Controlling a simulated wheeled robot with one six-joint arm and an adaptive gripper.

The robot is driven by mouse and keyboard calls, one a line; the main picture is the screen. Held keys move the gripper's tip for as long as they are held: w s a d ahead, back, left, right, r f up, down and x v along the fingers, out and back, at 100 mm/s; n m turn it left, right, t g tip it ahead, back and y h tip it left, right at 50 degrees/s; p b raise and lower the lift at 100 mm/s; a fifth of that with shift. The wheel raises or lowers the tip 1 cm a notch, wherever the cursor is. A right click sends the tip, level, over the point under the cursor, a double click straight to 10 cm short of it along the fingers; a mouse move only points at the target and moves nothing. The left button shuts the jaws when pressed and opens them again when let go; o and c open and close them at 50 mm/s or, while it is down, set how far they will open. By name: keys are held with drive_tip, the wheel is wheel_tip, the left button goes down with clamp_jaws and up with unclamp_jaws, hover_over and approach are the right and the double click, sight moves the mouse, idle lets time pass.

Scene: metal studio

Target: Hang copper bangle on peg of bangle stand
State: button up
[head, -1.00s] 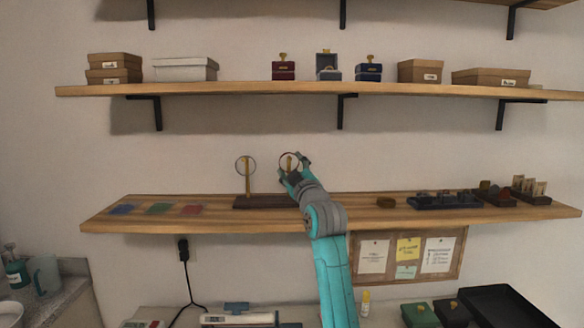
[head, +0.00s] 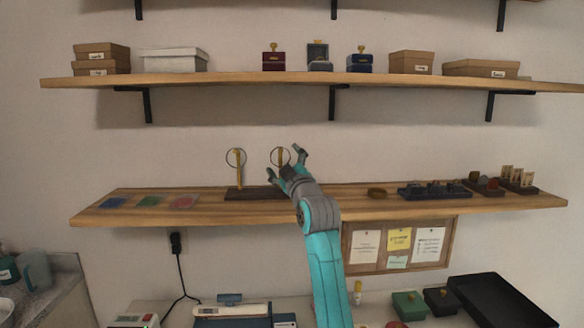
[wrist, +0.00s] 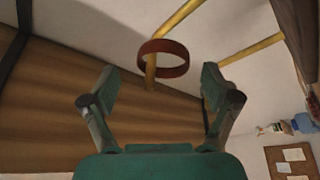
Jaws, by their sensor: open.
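The copper bangle (wrist: 178,70) is a reddish-brown ring in the wrist view. It surrounds the end of a gold peg (wrist: 151,70), apart from both fingers. In the head view it appears as a thin ring (head: 273,157) at the right post of the bangle stand, whose dark base (head: 236,194) sits on the lower shelf. Another ring (head: 228,158) shows at the stand's left post. My gripper (head: 286,162) is open and empty in front of the right post. In the wrist view its fingers (wrist: 156,88) are spread wide on either side, below the bangle.
The lower wooden shelf (head: 345,203) has coloured squares (head: 147,201) at left. A small brown round item (head: 377,192) and dark trays (head: 435,191) stand at right. The upper shelf (head: 290,80) with boxes lies above my gripper. A pinboard (head: 350,268) hangs below.

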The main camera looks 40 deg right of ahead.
drive_tip(key=s+a, duration=0.4)
drive_tip(key=s, duration=0.7)
drive_tip(key=shift+s, duration=0.35)
